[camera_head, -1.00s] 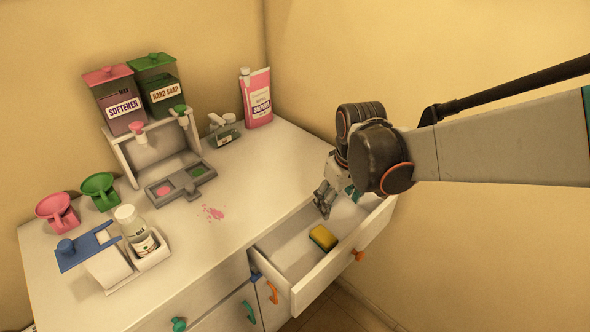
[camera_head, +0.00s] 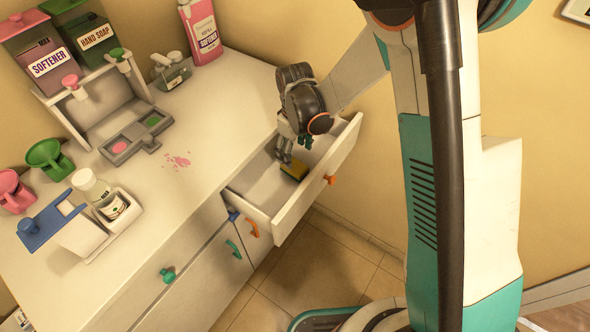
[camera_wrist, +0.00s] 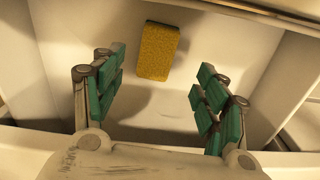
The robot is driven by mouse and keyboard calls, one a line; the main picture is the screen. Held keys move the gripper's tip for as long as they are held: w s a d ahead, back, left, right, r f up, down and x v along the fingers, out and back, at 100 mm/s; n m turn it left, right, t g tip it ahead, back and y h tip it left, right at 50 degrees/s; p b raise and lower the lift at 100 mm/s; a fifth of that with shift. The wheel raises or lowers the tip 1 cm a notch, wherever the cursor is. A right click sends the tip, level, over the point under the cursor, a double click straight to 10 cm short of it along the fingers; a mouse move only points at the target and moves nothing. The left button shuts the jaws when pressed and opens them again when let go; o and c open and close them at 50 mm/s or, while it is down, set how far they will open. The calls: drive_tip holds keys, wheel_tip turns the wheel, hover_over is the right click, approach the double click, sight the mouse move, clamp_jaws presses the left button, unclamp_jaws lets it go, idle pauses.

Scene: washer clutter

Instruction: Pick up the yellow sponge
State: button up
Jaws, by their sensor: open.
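The yellow sponge (camera_head: 294,169) lies flat on the floor of the open drawer (camera_head: 258,178), near its front right part. In the wrist view the sponge (camera_wrist: 159,51) is upright in the picture, near the top middle, with bare drawer floor around it. My gripper (camera_head: 287,156) is down at the drawer, just left of and above the sponge in the head view. In the wrist view my gripper (camera_wrist: 161,95) has its two teal-padded fingers wide apart with nothing between them. The sponge lies beyond the fingertips, and I see no contact.
The drawer's front wall (camera_head: 305,192) and side walls stand close around my gripper. On the counter (camera_head: 205,125) are a pink softener bottle (camera_head: 202,32), a dispenser stand (camera_head: 95,115), a white bottle (camera_head: 97,192), cups and a pink spill (camera_head: 177,161).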

sight(296, 166)
wheel_tip(296, 166, down, 8)
drive_tip(key=b, duration=0.3)
drive_tip(key=shift+w+d+f, duration=0.1)
drive_tip(key=shift+d, duration=0.05)
drive_tip(key=shift+c, duration=0.3)
drive_tip(key=c, duration=0.9)
